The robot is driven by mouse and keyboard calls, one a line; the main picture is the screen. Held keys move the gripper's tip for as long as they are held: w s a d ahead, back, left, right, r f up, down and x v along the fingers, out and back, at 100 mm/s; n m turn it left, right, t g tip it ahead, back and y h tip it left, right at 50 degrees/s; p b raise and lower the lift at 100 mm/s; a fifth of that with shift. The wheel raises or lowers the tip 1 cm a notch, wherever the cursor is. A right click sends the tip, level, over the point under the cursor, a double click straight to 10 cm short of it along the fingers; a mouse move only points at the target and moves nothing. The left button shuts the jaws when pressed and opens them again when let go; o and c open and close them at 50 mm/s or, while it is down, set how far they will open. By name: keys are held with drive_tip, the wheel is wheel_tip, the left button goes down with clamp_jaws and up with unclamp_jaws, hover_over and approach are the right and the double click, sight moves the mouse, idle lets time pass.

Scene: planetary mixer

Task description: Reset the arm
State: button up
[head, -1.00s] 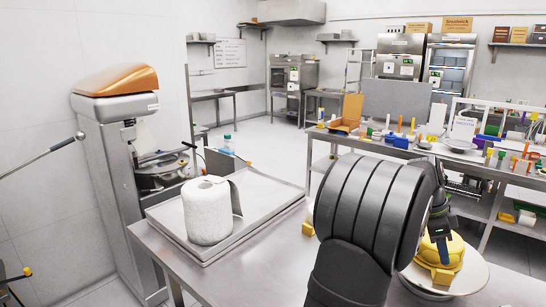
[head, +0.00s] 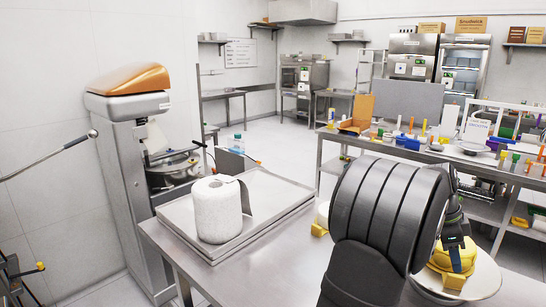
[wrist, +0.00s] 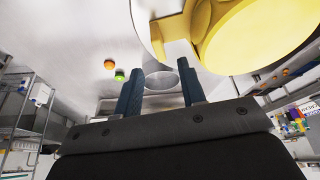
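My arm rises at the right of the head view, its big dark ribbed joint in front of the table. My gripper (wrist: 160,92) shows in the wrist view with two dark fingers apart and nothing between them. In the head view it is partly hidden by my arm, close to a round yellow object (head: 455,262) on a white round plate (head: 482,280). I cannot tell whether it touches it. The yellow object (wrist: 258,38) also fills the wrist view's upper right. The planetary mixer (head: 128,105), grey with an orange-brown top, stands at the left.
A white paper roll (head: 216,218) stands in a metal tray (head: 262,212) on the steel table (head: 262,272). A crowded bench (head: 390,148) runs behind on the right. A metal rod (head: 50,160) juts in from the left. The table front between tray and arm is clear.

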drive_tip(key=x, duration=0.7)
drive_tip(key=shift+f, duration=0.1)
drive_tip(key=shift+s+a, duration=0.45)
drive_tip(key=shift+s, duration=0.2)
drive_tip(key=v, duration=1.8)
drive_tip(key=n+t+h, duration=0.1)
drive_tip(key=n+t, duration=0.1)
drive_tip(key=n, duration=0.1)
approach(458, 276)
drive_tip(key=w, duration=0.1)
drive_tip(key=shift+d+f+n+t, duration=0.15)
drive_tip(key=shift+d+f+n, duration=0.1)
drive_tip(key=shift+f, duration=0.15)
drive_tip(key=shift+d+f+n+t, duration=0.15)
drive_tip(key=shift+f+n, duration=0.1)
drive_tip(key=shift+f, duration=0.15)
